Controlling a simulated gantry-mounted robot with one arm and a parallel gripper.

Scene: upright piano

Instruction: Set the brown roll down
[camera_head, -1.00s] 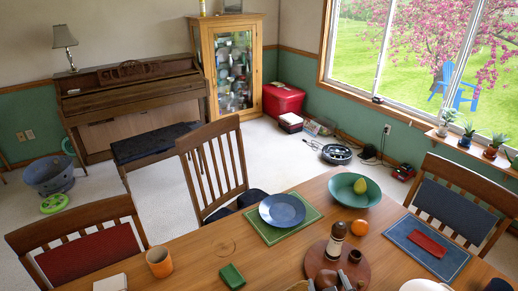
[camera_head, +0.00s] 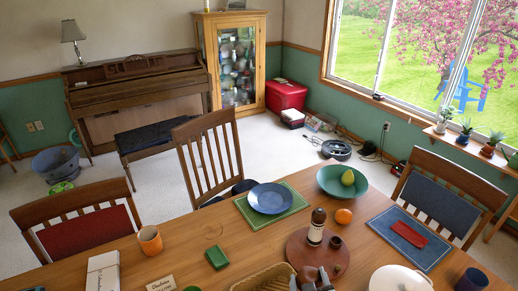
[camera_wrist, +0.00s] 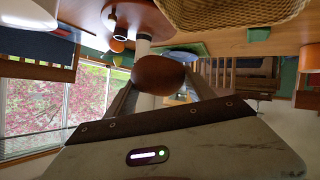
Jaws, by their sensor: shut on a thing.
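The brown roll (camera_wrist: 158,75) is a smooth, rounded brown shape in the wrist view. It sits between the two fingers of my gripper (camera_wrist: 158,88), which is shut on it. In the head view my gripper (camera_head: 312,281) shows only in part at the bottom edge, in front of the round wooden board (camera_head: 296,243) and beside the wicker basket (camera_head: 262,279). The roll is hard to make out there. The wicker basket also shows at the top of the wrist view (camera_wrist: 228,14). I cannot tell how high the roll is above the table.
On the wooden table (camera_head: 205,240), a pepper mill (camera_head: 317,228) and a small brown cup (camera_head: 335,243) stand on the board. A white lidded pot (camera_head: 398,280) is to the right. A blue plate (camera_head: 270,198), teal bowl (camera_head: 330,182), orange (camera_head: 343,216) and green box (camera_head: 217,257) stand farther back.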

